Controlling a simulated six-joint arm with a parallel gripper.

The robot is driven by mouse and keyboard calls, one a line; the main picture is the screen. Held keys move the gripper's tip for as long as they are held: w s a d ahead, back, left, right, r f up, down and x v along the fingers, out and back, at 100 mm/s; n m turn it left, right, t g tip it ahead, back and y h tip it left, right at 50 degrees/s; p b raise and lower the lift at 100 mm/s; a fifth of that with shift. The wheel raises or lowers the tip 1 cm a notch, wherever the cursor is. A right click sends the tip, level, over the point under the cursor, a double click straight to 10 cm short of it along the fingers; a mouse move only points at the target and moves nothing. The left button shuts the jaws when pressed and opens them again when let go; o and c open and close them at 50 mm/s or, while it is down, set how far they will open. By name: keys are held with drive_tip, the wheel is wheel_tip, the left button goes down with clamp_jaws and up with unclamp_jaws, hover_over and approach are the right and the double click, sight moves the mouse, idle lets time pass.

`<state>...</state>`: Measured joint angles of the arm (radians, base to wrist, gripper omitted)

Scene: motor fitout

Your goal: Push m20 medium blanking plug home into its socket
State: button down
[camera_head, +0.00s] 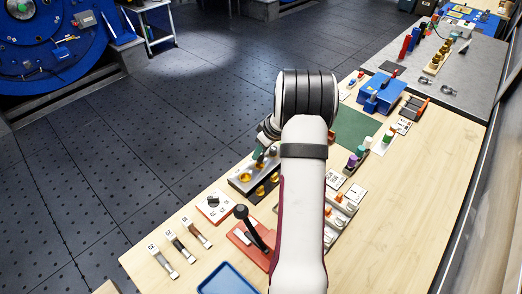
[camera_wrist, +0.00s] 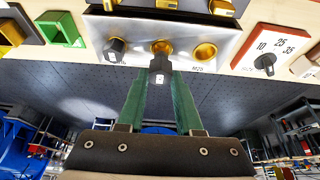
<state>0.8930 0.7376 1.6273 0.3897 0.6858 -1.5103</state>
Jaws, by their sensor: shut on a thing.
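My gripper (camera_wrist: 160,82) has two green fingers, shut on a small black plug (camera_wrist: 158,67) with a pale mark. The plug is in front of the middle brass socket (camera_wrist: 160,46) of a metal plate (camera_wrist: 180,30), its far end overlapping the socket's lower rim; I cannot tell how deep it sits. Left of it a black plug (camera_wrist: 115,48) sits in another socket.
A white dial card (camera_wrist: 269,45) with a black knob is right of the plate in the wrist view. A green square frame (camera_wrist: 62,28) is at left. In the head view a red base with a black lever (camera_head: 254,230) and several small parts crowd the wooden bench (camera_head: 415,200).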

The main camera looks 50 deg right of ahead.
sight(263, 155)
drive_tip(key=shift+f, duration=1.6)
drive_tip(key=c, duration=0.5)
unclamp_jaws()
drive_tip(key=shift+r, duration=0.15)
drive_tip(key=v, duration=1.5)
drive_tip(key=shift+r, duration=0.25)
drive_tip(key=shift+s, duration=0.1)
